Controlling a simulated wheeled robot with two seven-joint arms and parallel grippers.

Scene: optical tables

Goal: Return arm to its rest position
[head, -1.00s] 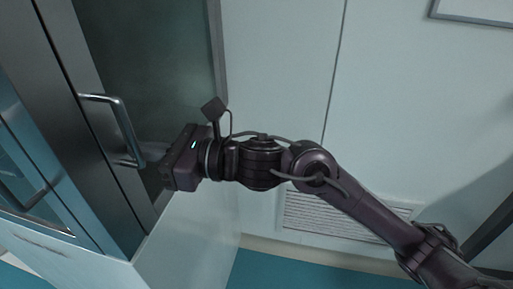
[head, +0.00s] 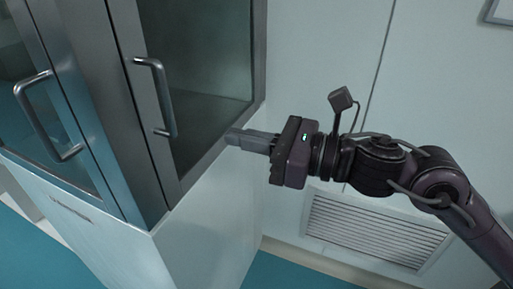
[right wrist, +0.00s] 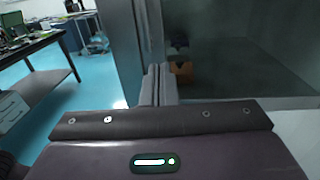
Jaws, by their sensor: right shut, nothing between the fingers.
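My right arm comes in from the right in the head view. Its gripper (head: 240,138) points left, in front of the lower part of a glass cabinet door (head: 195,75). The fingers are together with nothing between them, and they are apart from the door handle (head: 163,98). In the right wrist view the closed fingers (right wrist: 158,82) point ahead beside the cabinet's glass. My left gripper does not show in the head view.
The cabinet has a second door handle (head: 45,115) farther left. A vent grille (head: 375,228) is low in the white wall. In the right wrist view, a dark table (right wrist: 38,62) stands at the left, with open blue floor (right wrist: 90,95) between it and the cabinet.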

